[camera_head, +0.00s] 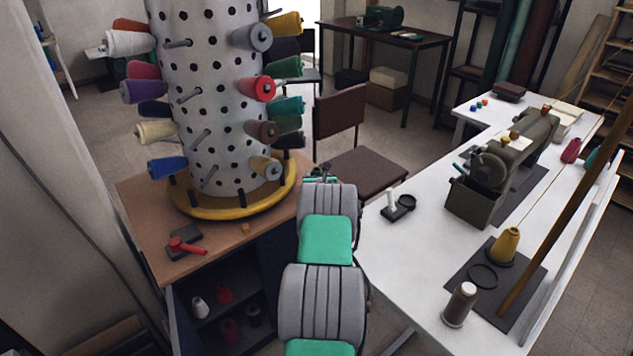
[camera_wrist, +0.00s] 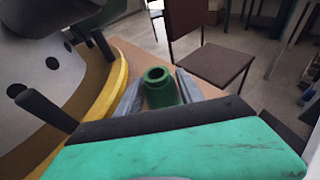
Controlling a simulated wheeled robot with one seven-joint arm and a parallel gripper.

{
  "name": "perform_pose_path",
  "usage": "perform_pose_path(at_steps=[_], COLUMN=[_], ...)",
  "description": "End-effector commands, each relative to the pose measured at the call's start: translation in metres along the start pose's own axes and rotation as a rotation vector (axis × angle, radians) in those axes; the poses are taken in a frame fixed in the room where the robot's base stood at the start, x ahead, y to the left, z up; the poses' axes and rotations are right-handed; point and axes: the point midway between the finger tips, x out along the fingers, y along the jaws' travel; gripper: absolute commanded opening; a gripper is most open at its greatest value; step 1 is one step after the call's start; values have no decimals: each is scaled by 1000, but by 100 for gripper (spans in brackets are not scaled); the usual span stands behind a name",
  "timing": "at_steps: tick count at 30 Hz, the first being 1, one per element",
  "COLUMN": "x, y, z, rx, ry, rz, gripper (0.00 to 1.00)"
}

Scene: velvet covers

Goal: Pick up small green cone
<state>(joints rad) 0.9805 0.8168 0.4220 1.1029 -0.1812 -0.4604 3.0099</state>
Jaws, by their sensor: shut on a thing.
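The small green cone (camera_wrist: 159,87) stands between the two grey fingers of my gripper (camera_wrist: 160,93) in the wrist view, its hollow round top facing the camera. The fingers are shut on its sides. The cone's lower end is hidden by my gripper's body. In the head view my gripper (camera_head: 322,176) is at the far end of my arm, by the right edge of the wooden cabinet top, right of the spool rack. The cone cannot be made out clearly there.
A dotted white spool rack (camera_head: 215,90) on a yellow base (camera_head: 225,208) stands close left of my gripper, with pegs sticking out. A brown chair (camera_head: 365,172) is behind. A white table (camera_head: 410,255) with a sewing machine (camera_head: 490,180) is at right.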

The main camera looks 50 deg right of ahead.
Motion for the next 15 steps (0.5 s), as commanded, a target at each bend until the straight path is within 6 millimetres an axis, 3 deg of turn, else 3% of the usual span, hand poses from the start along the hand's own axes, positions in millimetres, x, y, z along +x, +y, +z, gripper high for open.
perform_pose_path(at_steps=[13,15], x=[0,0], y=[0,0], z=[0,0], rx=[0,0], ry=[0,0], rz=[0,0], gripper=[3,3])
